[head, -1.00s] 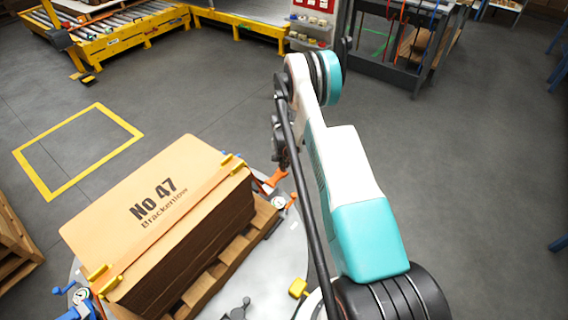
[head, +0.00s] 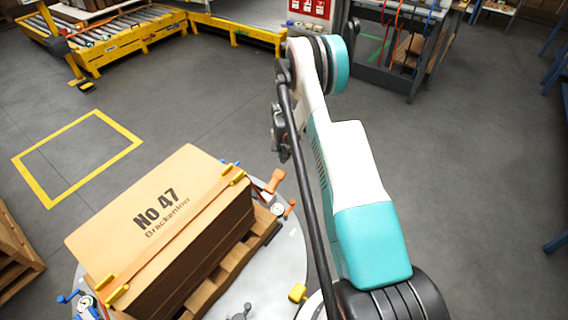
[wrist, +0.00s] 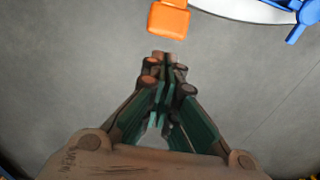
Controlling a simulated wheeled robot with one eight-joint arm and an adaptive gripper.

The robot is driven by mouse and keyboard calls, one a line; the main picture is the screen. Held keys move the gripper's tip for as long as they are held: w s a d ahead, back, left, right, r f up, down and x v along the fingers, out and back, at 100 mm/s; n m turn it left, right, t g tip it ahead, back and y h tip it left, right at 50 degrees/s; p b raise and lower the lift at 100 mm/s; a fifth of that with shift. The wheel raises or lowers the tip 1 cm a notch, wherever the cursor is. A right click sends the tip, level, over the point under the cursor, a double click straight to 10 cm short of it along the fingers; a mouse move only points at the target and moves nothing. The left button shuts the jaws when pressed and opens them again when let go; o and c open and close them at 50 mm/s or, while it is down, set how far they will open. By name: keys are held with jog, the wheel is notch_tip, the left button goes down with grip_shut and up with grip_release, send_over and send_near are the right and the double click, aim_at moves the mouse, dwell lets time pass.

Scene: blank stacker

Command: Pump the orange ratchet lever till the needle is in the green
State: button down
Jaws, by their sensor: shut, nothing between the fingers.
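The orange ratchet lever (head: 275,181) stands at the far right corner of the pallet stack in the head view, beside a small round white gauge (head: 278,208). Its needle and green zone are too small to read. In the wrist view the lever's blocky orange end (wrist: 168,20) is at the top, just beyond my fingertips and apart from them. My gripper (wrist: 163,62) is shut and empty, with bare floor behind it.
A cardboard stack (head: 150,215) marked No 47 sits on a wooden pallet on a round grey plate (head: 292,250). Blue levers (head: 68,297) with another gauge stand at lower left. A blue part (wrist: 306,20) shows in the wrist view. Right floor is open.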

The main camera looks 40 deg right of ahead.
jog(key=r, duration=0.2)
jog(key=r+p, duration=0.1)
jog(key=r, duration=0.2)
jog(key=shift+w+d, duration=0.1)
jog(key=shift+d, duration=0.1)
jog(key=c, duration=2.3)
grip_release()
